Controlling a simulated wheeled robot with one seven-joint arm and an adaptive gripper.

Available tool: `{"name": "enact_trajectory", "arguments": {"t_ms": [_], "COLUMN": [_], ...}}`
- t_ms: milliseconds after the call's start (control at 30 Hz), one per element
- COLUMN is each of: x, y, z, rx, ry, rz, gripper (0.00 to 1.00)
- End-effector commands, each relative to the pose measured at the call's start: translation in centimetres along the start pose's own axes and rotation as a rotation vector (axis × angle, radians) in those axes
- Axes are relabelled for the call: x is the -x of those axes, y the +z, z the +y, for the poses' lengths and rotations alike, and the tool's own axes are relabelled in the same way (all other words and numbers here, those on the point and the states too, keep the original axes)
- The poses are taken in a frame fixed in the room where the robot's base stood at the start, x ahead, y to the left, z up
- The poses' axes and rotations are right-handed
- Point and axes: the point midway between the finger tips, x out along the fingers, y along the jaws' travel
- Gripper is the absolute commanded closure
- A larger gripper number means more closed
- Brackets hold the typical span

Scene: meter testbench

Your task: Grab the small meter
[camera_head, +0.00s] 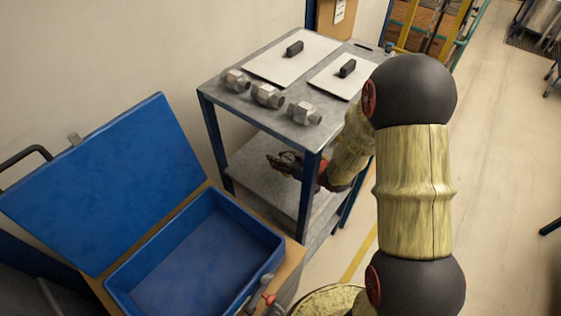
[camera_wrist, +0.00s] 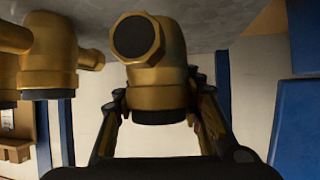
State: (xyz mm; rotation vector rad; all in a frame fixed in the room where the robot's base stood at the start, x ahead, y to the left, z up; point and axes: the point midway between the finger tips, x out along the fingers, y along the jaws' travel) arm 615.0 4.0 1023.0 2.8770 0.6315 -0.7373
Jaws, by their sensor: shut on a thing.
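My gripper (camera_head: 286,163) is between the tabletop and the lower shelf of the blue-legged bench. In the wrist view, which appears upside down, my gripper (camera_wrist: 155,112) has its two fingers on either side of a brass meter (camera_wrist: 158,75), shut on its dark-capped end. This small meter has a hexagonal end facing the camera. It is at the grey surface or very close to it; I cannot tell if they touch. Two more brass meters (camera_wrist: 48,60) show at the left, partly cut off. In the head view the held meter is largely hidden by the bench and my gripper.
The bench top (camera_head: 215,88) carries several metal fittings (camera_head: 268,96) and two white plates (camera_head: 290,62) with black handles. Bench legs (camera_head: 310,190) stand close to my arm. An open blue case (camera_head: 190,255) stands at the left front. The floor at right is mostly clear.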

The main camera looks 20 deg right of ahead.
Motion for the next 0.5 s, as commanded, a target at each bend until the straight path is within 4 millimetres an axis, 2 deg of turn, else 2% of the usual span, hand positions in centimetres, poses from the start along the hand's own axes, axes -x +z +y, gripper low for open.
{"name": "enact_trajectory", "arguments": {"t_ms": [33, 333, 500], "x": [1.2, 7.5, 10.9], "y": [-0.8, -3.5, -2.9], "z": [0.4, 1.7, 2.8], "rx": [0.002, 0.002, -0.001], "ry": [0.005, 0.006, 0.007], "rz": [0.005, 0.005, 0.002], "gripper": [1.00, 1.00, 1.00]}}
